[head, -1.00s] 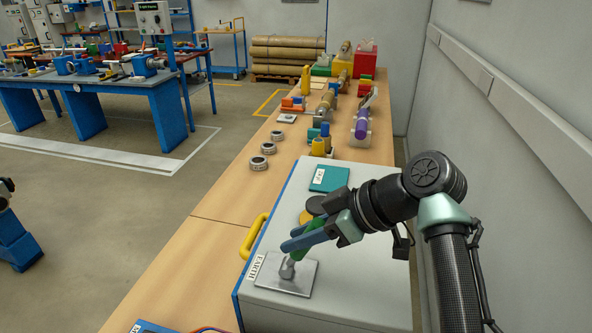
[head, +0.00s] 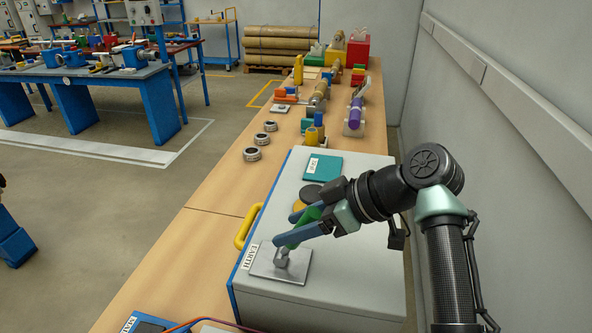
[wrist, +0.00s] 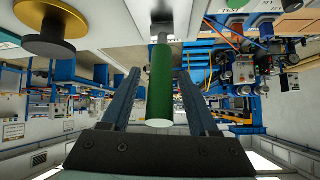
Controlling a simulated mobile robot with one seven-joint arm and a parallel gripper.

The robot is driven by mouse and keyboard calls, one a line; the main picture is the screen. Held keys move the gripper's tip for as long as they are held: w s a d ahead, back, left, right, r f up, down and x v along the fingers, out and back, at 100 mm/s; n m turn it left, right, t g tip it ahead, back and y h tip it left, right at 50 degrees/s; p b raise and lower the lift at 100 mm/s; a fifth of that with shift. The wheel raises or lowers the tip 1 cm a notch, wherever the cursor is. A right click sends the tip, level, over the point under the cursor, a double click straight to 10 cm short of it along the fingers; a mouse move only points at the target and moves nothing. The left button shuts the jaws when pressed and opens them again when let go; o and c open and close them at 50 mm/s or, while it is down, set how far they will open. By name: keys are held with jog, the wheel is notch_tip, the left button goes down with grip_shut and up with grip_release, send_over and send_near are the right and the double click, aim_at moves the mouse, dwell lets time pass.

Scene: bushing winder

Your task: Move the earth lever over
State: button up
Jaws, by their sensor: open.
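The earth lever has a green handle (head: 305,217) on a grey metal pivot. The pivot stands on a square metal plate (head: 296,272) beside the EARTH label (head: 249,257) on the grey cabinet top. The handle leans toward the right, toward my arm. My gripper (head: 284,225) is open, its two blue fingers on either side of the handle. In the wrist view, the green handle (wrist: 160,92) lies between the spread fingers (wrist: 158,75), with a visible gap on each side. The handle's end points toward the palm.
A black disc (head: 311,192) and a yellow disc (head: 301,205) stand on the cabinet just behind my gripper. A teal panel (head: 323,167) lies farther back. A yellow grab handle (head: 249,227) is on the cabinet's left side. The wall (head: 500,160) rises close on the right.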

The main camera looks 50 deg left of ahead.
jog(key=b+v, duration=0.2)
jog(key=v, duration=1.1)
jog(key=shift+f, duration=0.1)
